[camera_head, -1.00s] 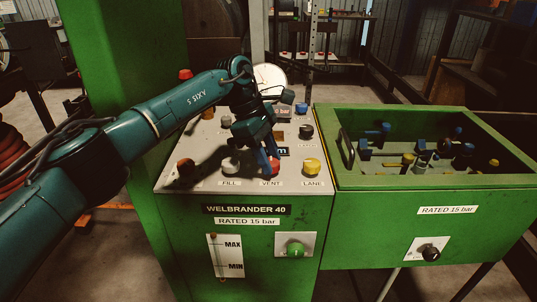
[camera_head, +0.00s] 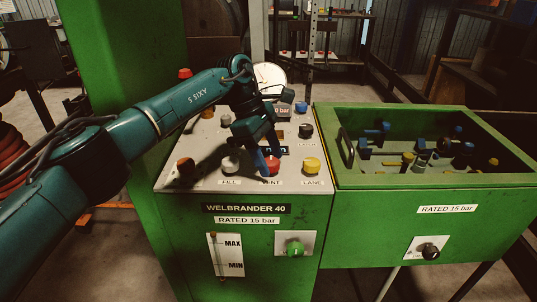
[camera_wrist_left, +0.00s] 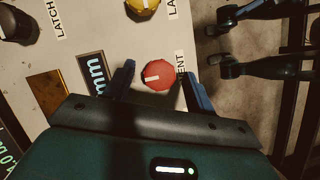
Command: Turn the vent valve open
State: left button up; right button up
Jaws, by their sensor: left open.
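The vent valve is a red knob (camera_head: 271,166) above the VENT label on the sloped panel (camera_head: 210,180) of the green machine. In the left wrist view the red knob (camera_wrist_left: 159,76) shows a white pointer mark. My left gripper (camera_head: 266,165) is open, with its blue fingers at the red knob. In the left wrist view the fingers of the left gripper (camera_wrist_left: 158,82) stand on either side of the knob, with gaps visible. Whether the fingertips reach down to panel level cannot be told. My right gripper is not in view.
A yellow LANE knob (camera_head: 312,166) is close on the right and a grey FILL knob (camera_head: 231,166) on the left. A black LATCH knob (camera_head: 305,131) sits farther back. A green open bin (camera_head: 430,182) with several fittings adjoins on the right.

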pick_arm(q)
jog(key=shift+r, duration=0.1)
jog(key=p+v, duration=0.1)
jog(key=v, duration=1.2)
jog(key=shift+a, duration=0.1)
